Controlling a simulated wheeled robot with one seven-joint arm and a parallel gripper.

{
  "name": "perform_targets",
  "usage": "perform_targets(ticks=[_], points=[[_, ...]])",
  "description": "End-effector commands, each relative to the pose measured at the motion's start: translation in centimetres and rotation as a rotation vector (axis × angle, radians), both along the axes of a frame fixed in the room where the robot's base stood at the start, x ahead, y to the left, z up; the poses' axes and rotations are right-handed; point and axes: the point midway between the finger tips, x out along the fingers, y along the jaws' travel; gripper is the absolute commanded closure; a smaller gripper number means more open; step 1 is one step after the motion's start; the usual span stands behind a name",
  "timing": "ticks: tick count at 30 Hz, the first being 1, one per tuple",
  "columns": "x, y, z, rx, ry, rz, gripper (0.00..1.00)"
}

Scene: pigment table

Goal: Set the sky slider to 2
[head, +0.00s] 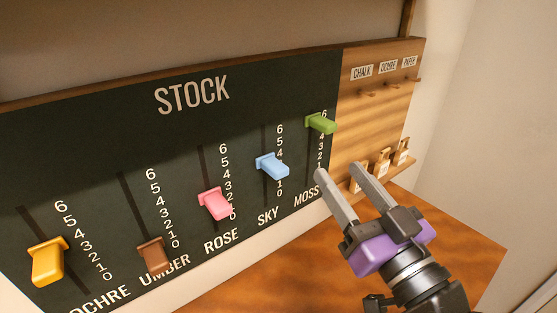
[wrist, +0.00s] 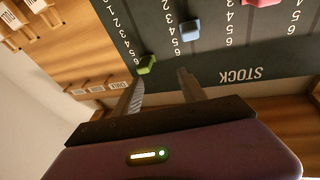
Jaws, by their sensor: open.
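The sky slider (head: 271,165) is a light blue knob on a vertical slot in the dark STOCK board. In the head view it covers the middle of its scale; 6, 5 and 4 show above it and low numbers below, so its exact setting is hard to read. It also shows in the wrist view (wrist: 190,30), where the board appears upside down. My gripper (head: 339,172) is open and empty, in front of the board's right end, right of the sky slider and apart from it. Its fingers also show in the wrist view (wrist: 160,78).
The green moss slider (head: 321,124) stands high, between the sky slider and my gripper's side. The pink rose slider (head: 214,204) is left of sky. Brown umber (head: 154,254) and yellow ochre (head: 48,262) sit low. A wooden panel with pegs (head: 385,75) is at right.

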Motion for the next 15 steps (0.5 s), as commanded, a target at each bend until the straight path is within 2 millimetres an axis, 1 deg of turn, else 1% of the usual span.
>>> perform_targets(ticks=[1,3,5,6,10,13,15], points=[[0.5,1.0,1.6,-0.014,0.002,0.039,0.51],[0.8,2.4,1.8,-0.05,0.031,0.099,0.51],[0.7,3.4,1.2,-0.082,0.063,0.144,0.51],[0.5,4.0,0.6,-0.104,0.085,0.17,0.51],[0.0,5.1,-1.2,-0.158,0.137,0.222,0.51],[0.1,5.5,-1.7,-0.178,0.15,0.236,0.51],[0.5,5.9,-1.7,-0.183,0.151,0.238,0.51]])
